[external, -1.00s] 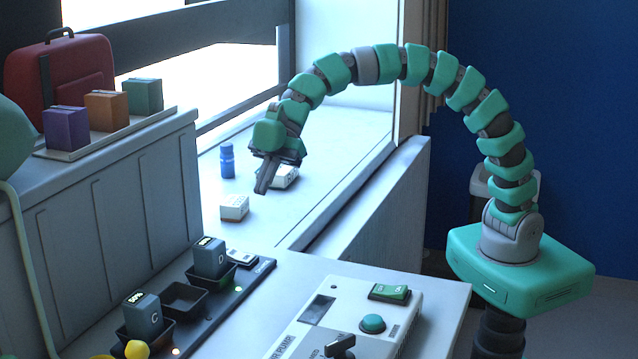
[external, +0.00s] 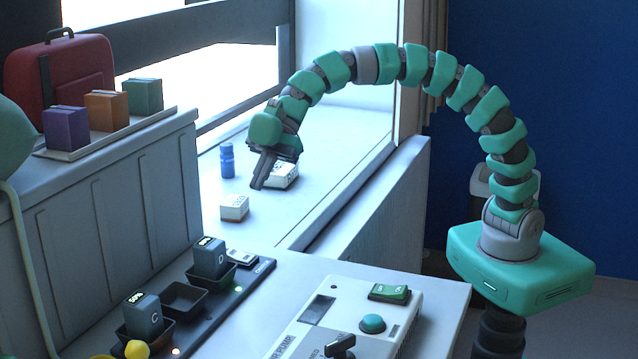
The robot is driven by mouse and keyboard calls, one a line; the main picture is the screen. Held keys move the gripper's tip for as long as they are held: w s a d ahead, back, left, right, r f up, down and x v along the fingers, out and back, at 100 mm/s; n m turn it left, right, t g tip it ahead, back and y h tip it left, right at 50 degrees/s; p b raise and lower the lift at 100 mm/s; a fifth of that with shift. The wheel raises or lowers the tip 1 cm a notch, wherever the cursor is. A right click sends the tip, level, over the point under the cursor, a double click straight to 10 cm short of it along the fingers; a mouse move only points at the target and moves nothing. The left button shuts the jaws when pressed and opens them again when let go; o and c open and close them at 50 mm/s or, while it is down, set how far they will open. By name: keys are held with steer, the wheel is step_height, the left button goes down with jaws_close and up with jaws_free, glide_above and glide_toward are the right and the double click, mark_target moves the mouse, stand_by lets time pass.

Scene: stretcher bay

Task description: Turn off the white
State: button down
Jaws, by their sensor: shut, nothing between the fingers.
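A white pump box (external: 417,312) sits on the pale bench at the lower middle and is cut off by the bottom edge. It carries a green rocker switch (external: 390,293), a round green button (external: 373,323), a dark display (external: 318,309) and a black knob (external: 340,345). The marking on the rocker is too small to read surely. My gripper (external: 257,187) is shut and empty. It points down over the window sill, up and left of the pump box and well apart from it, and partly covers a small white carton (external: 286,178).
Another white carton (external: 234,207) and a blue bottle (external: 227,160) stand on the sill. A dark charger rack (external: 222,307) with two battery packs lies left of the pump. A red case (external: 85,80) and several coloured boxes sit on the left ledge.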

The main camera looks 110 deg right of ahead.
steer(key=shift+w+a+f, duration=0.1)
steer(key=b, duration=0.1)
glide_above(232, 253)
steer(key=s+d, duration=0.1)
steer(key=s, duration=0.2)
step_height(232, 253, down, 7)
steer(key=shift+w+d+r, duration=0.1)
steer(key=f, duration=0.3)
steer(key=shift+w+d+b, duration=0.1)
steer(key=shift+w+b, duration=0.1)
steer(key=shift+b, duration=0.1)
steer(key=shift+d+f, duration=0.1)
steer(key=shift+f, duration=0.35)
